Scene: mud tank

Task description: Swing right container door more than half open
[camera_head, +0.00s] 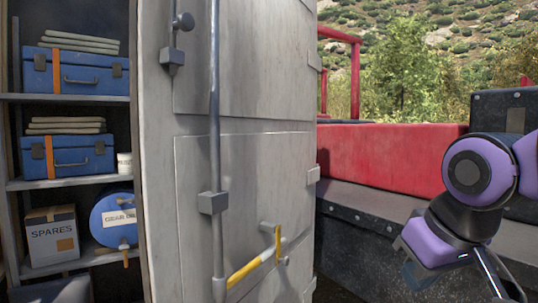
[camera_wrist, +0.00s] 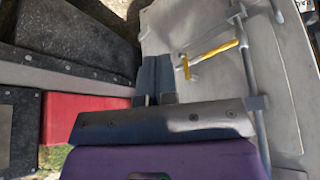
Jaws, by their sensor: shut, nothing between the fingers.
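The right container door (camera_head: 245,160) is a scuffed pale grey panel. It stands swung out at an angle, with the shelved inside of the container showing to its left; I cannot tell the exact angle. A vertical lock rod (camera_head: 214,110) runs down it, with a yellow handle (camera_head: 254,268) low on it. In the wrist view the door (camera_wrist: 215,85) fills the right side, with the yellow handle (camera_wrist: 213,52) on it. My gripper (camera_wrist: 156,60) is shut and empty, to the left of the handle and apart from it. In the head view my purple wrist is right of the door.
Shelves (camera_head: 65,98) hold blue cases (camera_head: 90,75), a spares box (camera_head: 52,236) and a blue drum (camera_head: 113,219). A red panel (camera_head: 390,155) and a dark riveted ledge (camera_head: 375,220) lie right of the door, near my arm.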

